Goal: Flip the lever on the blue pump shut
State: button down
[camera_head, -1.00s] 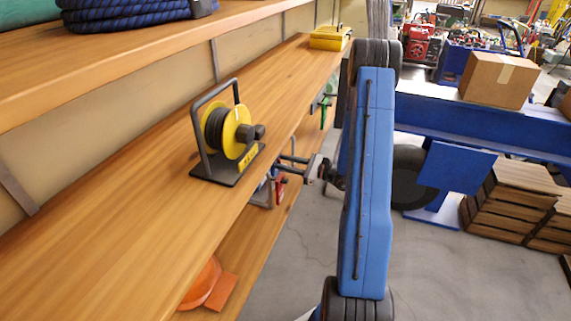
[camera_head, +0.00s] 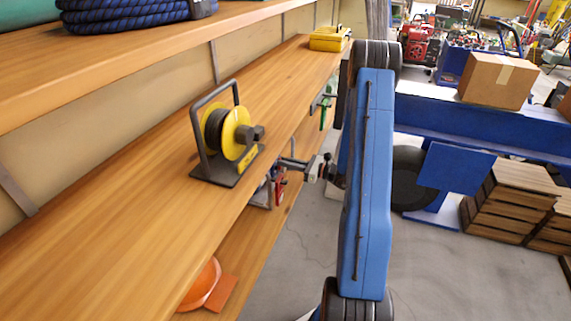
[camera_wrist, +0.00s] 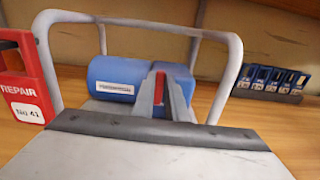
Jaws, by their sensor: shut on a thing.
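The blue pump (camera_wrist: 115,78) lies inside a grey tube frame (camera_wrist: 136,18) in the wrist view, with a white label on its body. A red lever (camera_wrist: 160,88) shows upright at the pump's front. My gripper (camera_wrist: 162,92) is shut on this red lever, one grey finger on each side. The fingers hide part of the pump and the lever's lower end. In the head view my gripper (camera_head: 284,163) reaches in below the upper board's edge. The pump there is mostly hidden by that board.
A rack of small blue items (camera_wrist: 270,82) stands at the right. A yellow cable reel (camera_head: 236,133) stands on the board above. An orange object (camera_head: 203,285) lies lower down.

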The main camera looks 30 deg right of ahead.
jog(key=c, duration=1.8)
grip_release()
jog(key=shift+o, duration=0.2)
jog(key=v, duration=1.7)
jog(key=shift+d, duration=0.2)
jog(key=shift+s+f, duration=0.1)
jog(key=shift+s, duration=0.05)
